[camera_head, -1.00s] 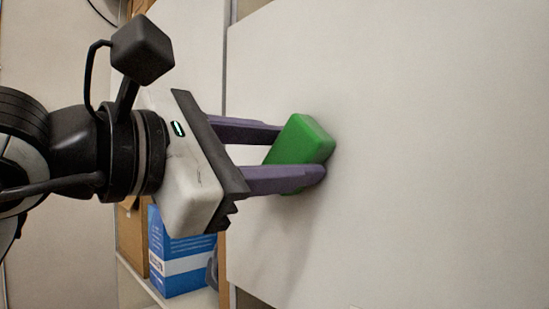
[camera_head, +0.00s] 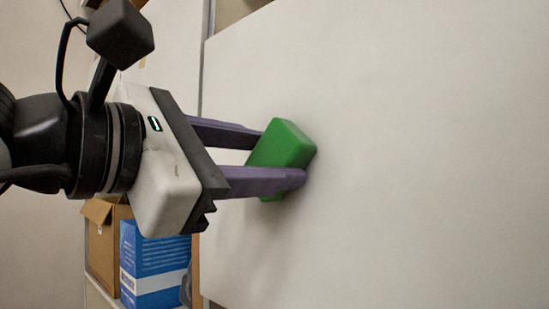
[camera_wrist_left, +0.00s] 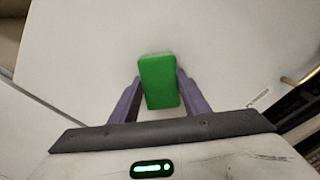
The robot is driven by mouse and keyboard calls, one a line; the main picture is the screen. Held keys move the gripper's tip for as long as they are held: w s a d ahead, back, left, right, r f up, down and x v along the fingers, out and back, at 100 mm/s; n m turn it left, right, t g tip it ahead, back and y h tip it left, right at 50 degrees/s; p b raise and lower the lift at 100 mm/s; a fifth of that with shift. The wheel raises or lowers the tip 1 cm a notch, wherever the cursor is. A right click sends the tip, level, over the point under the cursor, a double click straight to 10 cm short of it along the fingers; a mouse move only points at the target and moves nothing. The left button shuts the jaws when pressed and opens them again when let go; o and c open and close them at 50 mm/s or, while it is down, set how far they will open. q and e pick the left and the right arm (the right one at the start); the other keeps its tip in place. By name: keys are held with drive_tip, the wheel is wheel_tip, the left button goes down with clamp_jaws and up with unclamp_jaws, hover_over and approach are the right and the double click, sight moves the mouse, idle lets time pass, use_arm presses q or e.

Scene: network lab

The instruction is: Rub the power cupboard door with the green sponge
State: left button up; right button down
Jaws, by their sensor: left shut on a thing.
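The green sponge (camera_head: 284,145) is held between the purple fingers of my left gripper (camera_head: 278,158). My left gripper is shut on it. The sponge's far face is at the pale door (camera_head: 420,160) and seems to touch it, though the contact itself is hard to see. In the left wrist view the sponge (camera_wrist_left: 160,82) stands between both fingers, with the white door panel (camera_wrist_left: 95,50) behind it. My right gripper is not in view.
A blue and white box (camera_head: 155,262) and a cardboard box (camera_head: 104,245) sit on a shelf at the lower left, below my left gripper. The door surface right of the sponge is bare and clear. In the left wrist view a dark slotted thing (camera_wrist_left: 300,105) shows at the right.

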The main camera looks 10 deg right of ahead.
use_arm(q)
drive_tip(key=w+a+p, duration=0.1)
drive_tip(key=w+a, duration=0.4)
drive_tip(key=w, duration=0.2)
drive_tip(key=shift+w+a+f, duration=0.15)
drive_tip(key=shift+w+a, duration=0.1)
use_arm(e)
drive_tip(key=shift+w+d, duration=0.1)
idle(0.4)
